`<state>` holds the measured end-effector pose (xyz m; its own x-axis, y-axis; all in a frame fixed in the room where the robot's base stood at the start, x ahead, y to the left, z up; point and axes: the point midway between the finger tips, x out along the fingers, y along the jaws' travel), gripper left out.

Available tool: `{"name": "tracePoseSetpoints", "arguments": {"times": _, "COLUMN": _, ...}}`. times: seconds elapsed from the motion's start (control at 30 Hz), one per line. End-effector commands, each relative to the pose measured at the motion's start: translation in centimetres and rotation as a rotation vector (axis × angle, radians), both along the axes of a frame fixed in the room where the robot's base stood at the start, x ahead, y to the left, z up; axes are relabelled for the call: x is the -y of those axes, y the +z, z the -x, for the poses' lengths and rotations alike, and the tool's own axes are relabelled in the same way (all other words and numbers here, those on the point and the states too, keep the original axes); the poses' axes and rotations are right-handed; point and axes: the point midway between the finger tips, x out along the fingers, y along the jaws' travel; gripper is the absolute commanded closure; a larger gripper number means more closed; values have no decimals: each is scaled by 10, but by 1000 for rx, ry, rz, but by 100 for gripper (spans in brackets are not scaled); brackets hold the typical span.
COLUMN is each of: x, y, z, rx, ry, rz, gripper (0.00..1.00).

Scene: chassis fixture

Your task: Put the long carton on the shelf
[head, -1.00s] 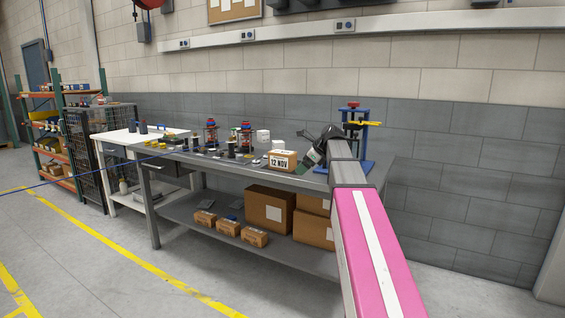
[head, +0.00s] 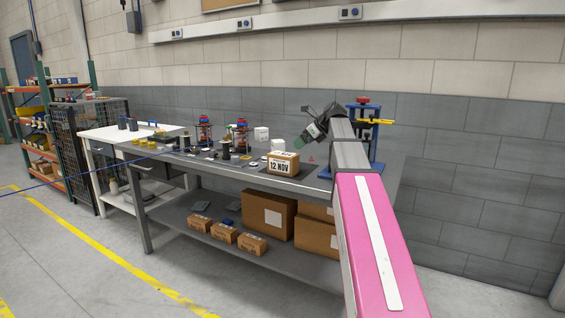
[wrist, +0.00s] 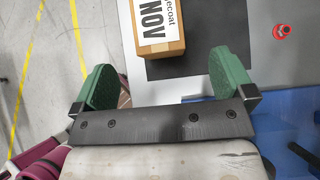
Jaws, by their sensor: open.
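The carton (head: 283,164) is a brown box with a white label reading 12 NOV. It lies on a dark mat on the grey workbench top. In the wrist view the carton (wrist: 162,42) is beyond the fingertips, toward the top edge, partly cut off by the frame. My gripper (head: 309,136) is above and to the right of the carton in the head view. In the wrist view its two green fingers (wrist: 165,82) are wide apart with nothing between them. The workbench's lower shelf (head: 188,238) and an orange storage rack's shelf (head: 59,157) are both in view.
A blue fixture with a red knob (head: 363,103) stands right of the carton. Small cartons (head: 252,244) and large boxes (head: 268,215) occupy the lower shelf. The floor in front is clear.

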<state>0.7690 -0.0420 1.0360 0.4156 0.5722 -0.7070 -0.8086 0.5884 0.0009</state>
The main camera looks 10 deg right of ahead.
Motion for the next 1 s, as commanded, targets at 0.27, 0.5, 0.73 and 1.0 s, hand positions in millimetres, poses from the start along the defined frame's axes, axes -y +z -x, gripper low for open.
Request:
{"name": "tracePoseSetpoints", "arguments": {"times": 0.27, "x": -18, "y": -21, "z": -13, "rx": -1, "ry": 1, "rz": 1, "gripper": 0}}
{"name": "tracePoseSetpoints", "arguments": {"times": 0.5, "x": -33, "y": -38, "z": -23, "rx": 1, "ry": 1, "rz": 0, "gripper": 0}}
{"name": "tracePoseSetpoints", "arguments": {"times": 0.73, "x": -50, "y": -47, "z": -33, "rx": 0, "ry": 1, "rz": 0, "gripper": 0}}
{"name": "tracePoseSetpoints", "arguments": {"times": 1.0, "x": -71, "y": -67, "z": -46, "rx": -1, "ry": 1, "rz": 1, "gripper": 0}}
